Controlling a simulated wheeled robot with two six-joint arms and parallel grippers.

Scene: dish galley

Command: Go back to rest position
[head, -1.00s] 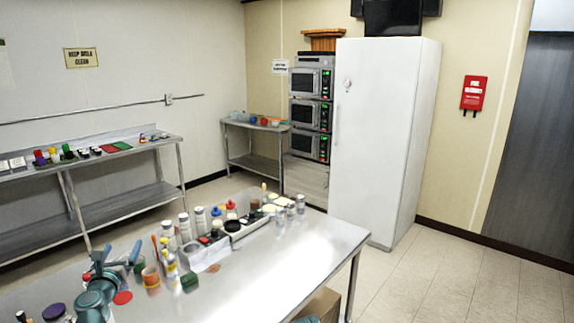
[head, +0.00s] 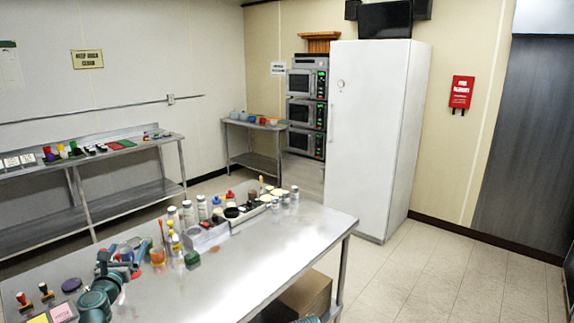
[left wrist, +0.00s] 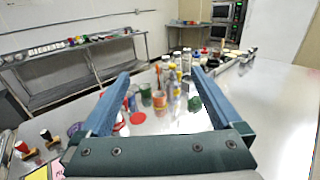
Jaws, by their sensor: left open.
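My left gripper (head: 128,258) is in the lower left of the head view, above the near left part of the steel table (head: 270,250). In the left wrist view its two blue fingers (left wrist: 160,76) stand wide apart with nothing between their tips. Bottles and cups stand beyond the fingers, including an orange cup (head: 157,256) and a dark green block (head: 192,259). My right gripper does not show in either view.
Several bottles (head: 202,207) and a grey bin (head: 205,238) stand along the table's far edge. The table's right part is clear. A cardboard box (head: 305,292) sits below.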

